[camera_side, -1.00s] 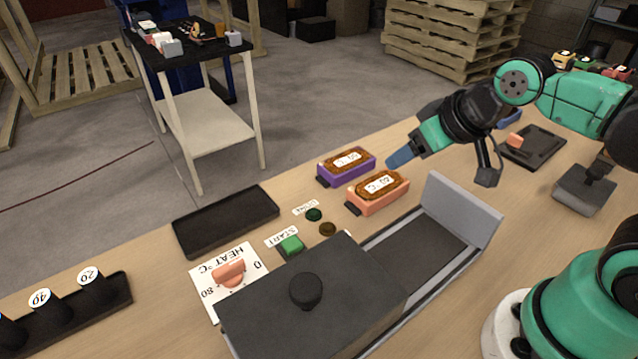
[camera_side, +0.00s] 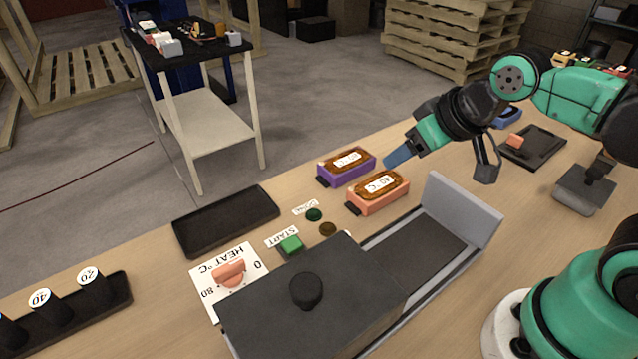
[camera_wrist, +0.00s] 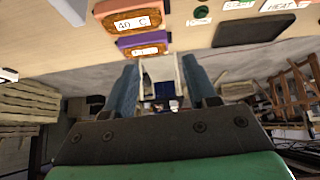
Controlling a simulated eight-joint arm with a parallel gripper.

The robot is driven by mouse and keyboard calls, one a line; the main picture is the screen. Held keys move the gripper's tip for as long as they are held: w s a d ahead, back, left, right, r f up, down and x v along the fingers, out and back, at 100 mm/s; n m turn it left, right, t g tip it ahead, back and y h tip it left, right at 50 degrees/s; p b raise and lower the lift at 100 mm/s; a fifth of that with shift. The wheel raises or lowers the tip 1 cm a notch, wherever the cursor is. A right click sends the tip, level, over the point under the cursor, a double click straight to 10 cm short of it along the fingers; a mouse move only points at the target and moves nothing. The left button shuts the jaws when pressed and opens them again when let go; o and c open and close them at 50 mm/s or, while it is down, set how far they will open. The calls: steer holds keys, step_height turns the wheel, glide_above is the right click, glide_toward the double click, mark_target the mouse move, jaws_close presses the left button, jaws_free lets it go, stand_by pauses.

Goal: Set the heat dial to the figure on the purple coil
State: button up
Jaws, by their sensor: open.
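The purple coil (camera_side: 347,166) is a purple block with a brown top and a white label; its figure is too small to read for sure. It also shows in the wrist view (camera_wrist: 143,40). The heat dial (camera_side: 229,273) is an orange knob on a white card marked HEAT °C, with 0 and 80 at its ends. The exact setting of the knob cannot be told. My gripper (camera_side: 390,162) is open and empty, above the table just right of the purple coil and far from the dial. Its two blue fingers show apart in the wrist view (camera_wrist: 160,88).
An orange coil (camera_side: 378,194) labelled 40 °C sits beside the purple one. A green START button (camera_side: 291,245) is near the dial. An empty black tray (camera_side: 225,222) lies behind the dial.

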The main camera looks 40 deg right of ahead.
steer(key=w+a+r+n+g, duration=0.2)
steer(key=w+a+n, duration=0.2)
steer(key=a+n, duration=0.1)
steer(key=n+g, duration=0.5)
steer(key=n, duration=0.8)
glide_above(227, 266)
step_height(227, 266, down, 8)
steer(key=shift+d+f, duration=0.1)
steer(key=shift+f, duration=0.45)
step_height(227, 266, down, 5)
steer(key=shift+r, duration=0.1)
jaws_close()
